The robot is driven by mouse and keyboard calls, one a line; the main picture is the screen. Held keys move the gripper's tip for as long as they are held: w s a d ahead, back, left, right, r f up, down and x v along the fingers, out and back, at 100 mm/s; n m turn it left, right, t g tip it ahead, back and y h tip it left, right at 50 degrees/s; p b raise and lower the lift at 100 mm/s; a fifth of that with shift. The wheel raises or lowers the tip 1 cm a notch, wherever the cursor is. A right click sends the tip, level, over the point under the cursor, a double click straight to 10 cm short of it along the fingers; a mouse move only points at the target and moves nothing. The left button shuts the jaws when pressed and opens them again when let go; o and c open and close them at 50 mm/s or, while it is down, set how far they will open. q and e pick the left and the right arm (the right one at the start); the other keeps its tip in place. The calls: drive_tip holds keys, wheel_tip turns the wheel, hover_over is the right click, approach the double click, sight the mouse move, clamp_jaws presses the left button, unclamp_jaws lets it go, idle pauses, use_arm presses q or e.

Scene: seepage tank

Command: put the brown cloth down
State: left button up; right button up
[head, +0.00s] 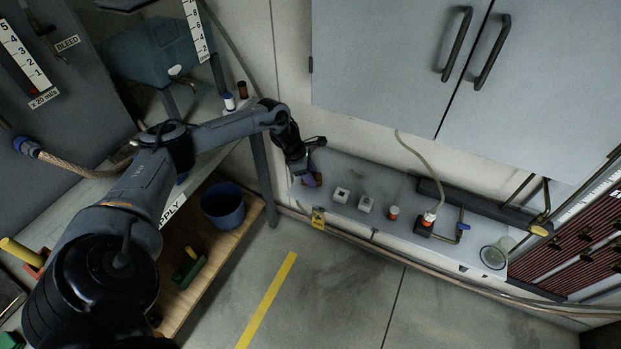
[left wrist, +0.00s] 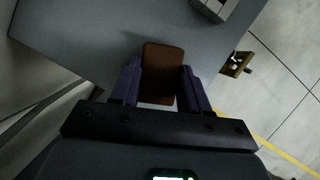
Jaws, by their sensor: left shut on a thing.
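My left gripper (head: 309,174) is at the left end of the grey wall bench (head: 345,212), pointing down. In the left wrist view its two purple fingers are shut on the brown cloth (left wrist: 163,68), a small flat rounded rectangle between them. In the head view only a bit of the brown cloth (head: 318,179) shows beside the fingers. The cloth is over the bench top, close to its surface; I cannot tell whether it touches. My right gripper is in neither view.
A glass jar (head: 494,254) is at the far end. Grey cabinets (head: 390,60) hang above.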

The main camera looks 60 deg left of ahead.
use_arm(q)
drive_tip(key=shift+f, duration=0.6)
drive_tip(key=o, duration=1.1)
drive_tip(key=shift+r, duration=0.15)
drive_tip(key=p+v, duration=0.3)
drive_tip(key=v, duration=0.8)
drive_tip(key=shift+s+a+r, duration=0.1)
drive_tip(key=shift+s+r, duration=0.05)
drive_tip(key=shift+r, duration=0.2)
drive_tip(key=shift+s, duration=0.1)
